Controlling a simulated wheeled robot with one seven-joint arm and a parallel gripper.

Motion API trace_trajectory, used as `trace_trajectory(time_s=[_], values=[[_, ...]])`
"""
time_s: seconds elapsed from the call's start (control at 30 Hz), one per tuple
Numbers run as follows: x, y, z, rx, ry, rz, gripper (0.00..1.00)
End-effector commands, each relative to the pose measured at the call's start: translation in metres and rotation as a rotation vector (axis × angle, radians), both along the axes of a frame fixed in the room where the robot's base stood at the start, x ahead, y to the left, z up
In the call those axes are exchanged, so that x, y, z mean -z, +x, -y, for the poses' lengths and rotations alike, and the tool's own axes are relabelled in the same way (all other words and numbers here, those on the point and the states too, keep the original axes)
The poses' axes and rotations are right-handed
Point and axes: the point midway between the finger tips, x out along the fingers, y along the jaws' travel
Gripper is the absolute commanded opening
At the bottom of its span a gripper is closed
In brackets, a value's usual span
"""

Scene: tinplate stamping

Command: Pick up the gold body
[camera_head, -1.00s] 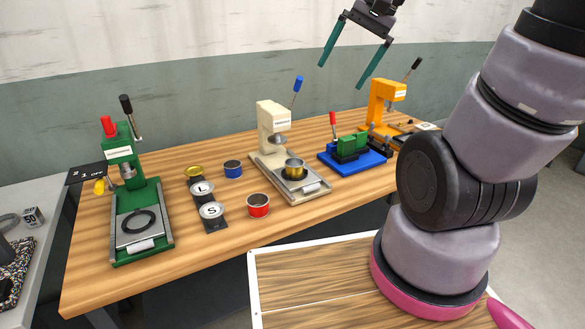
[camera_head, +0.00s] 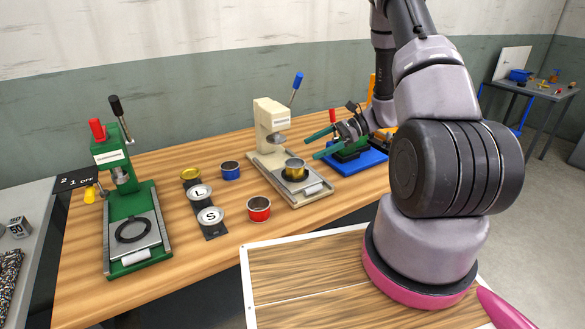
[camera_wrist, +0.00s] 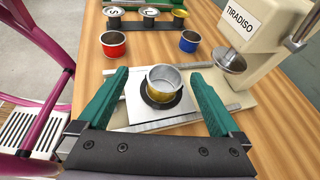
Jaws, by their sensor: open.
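The gold body (camera_head: 295,170) is a small open-topped round tin, gold outside and silvery inside. In the wrist view the gold body (camera_wrist: 162,86) lies ahead of and between the two green fingers of my gripper (camera_wrist: 163,88). The fingers are spread wide, with a gap on both sides of the tin, and hold nothing. In the head view my gripper (camera_head: 318,144) reaches in from the right, its fingers pointing left, just above and beside the tin.
A red tin (camera_head: 259,209) and a blue tin (camera_head: 231,171) stand on the wooden table, beside a dark rack (camera_head: 215,231) with lids marked L and S. A green press (camera_head: 127,205) is at left. A blue-based fixture (camera_head: 362,160) is behind my gripper.

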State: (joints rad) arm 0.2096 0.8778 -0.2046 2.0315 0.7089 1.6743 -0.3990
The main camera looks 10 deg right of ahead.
Motion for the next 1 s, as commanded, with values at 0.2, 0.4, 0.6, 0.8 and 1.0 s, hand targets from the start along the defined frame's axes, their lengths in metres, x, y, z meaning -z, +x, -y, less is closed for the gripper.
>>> trace_trajectory(time_s=[0.2, 0.4, 0.6, 0.8, 1.0], values=[[0.041, 0.003, 0.008, 0.081, 0.052, -0.064, 1.0], [0.053, 0.005, -0.015, 0.085, 0.056, -0.07, 1.0], [0.061, 0.007, -0.039, 0.085, 0.056, -0.069, 1.0], [0.066, 0.009, -0.055, 0.083, 0.055, -0.07, 1.0], [0.075, 0.013, -0.084, 0.085, 0.054, -0.07, 1.0]])
